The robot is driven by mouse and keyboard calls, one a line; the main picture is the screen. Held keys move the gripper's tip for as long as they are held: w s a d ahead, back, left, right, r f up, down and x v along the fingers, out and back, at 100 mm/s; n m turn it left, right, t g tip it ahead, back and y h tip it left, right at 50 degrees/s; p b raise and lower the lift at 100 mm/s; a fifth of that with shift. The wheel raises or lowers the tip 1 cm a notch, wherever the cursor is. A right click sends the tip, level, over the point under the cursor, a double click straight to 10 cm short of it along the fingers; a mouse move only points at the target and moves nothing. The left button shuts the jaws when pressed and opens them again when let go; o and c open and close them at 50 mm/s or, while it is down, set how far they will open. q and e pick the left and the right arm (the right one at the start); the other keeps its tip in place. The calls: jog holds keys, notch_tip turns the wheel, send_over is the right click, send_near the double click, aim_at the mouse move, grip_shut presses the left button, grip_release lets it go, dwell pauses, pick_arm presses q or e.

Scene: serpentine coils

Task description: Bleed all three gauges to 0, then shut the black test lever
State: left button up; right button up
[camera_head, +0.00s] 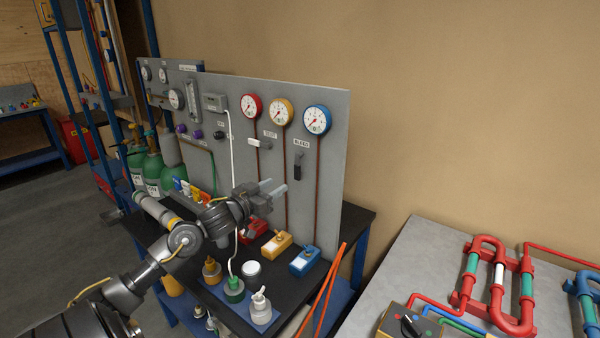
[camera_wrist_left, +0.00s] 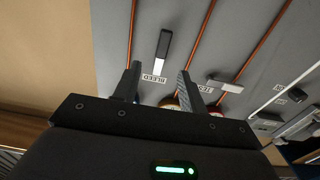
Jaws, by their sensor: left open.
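Three round gauges, red-rimmed (camera_head: 251,106), yellow-rimmed (camera_head: 281,112) and blue-rimmed (camera_head: 317,120), sit in a row high on the grey panel; their needles are too small to read surely. Under the TEST label a mostly white lever (camera_head: 259,143) lies level; it also shows in the left wrist view (camera_wrist_left: 225,85). Under the BLEED label a black-ended lever (camera_head: 298,168) hangs down; in the left wrist view (camera_wrist_left: 163,50) it shows a pale part and a dark end. My left gripper (camera_head: 277,186) is open and empty, below the levers, apart from them. My right gripper is out of view.
Red, yellow (camera_head: 277,244) and blue (camera_head: 305,260) blocks stand on the black bench under the gauge pipes. Bottles, including a white pump bottle (camera_head: 260,305), stand nearer. A grey table (camera_head: 425,250) with red piping (camera_head: 480,285) is at right. Green cylinders (camera_head: 152,172) stand left.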

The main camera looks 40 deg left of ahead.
aim_at(297, 172)
pick_arm(q)
jog(key=w+p, duration=0.1)
jog(key=w, duration=0.2)
jog(key=w+p, duration=0.1)
jog(key=w, duration=0.1)
jog(key=w+p, duration=0.1)
jog(key=w, duration=0.2)
jog(key=shift+w+a+r, duration=0.15)
jog(key=shift+w+a, duration=0.2)
jog(key=shift+w, duration=0.55)
jog(key=c, duration=0.8)
grip_shut()
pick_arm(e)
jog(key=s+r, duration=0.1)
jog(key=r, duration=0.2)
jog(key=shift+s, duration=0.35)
pick_arm(q)
jog(key=shift+d, duration=0.1)
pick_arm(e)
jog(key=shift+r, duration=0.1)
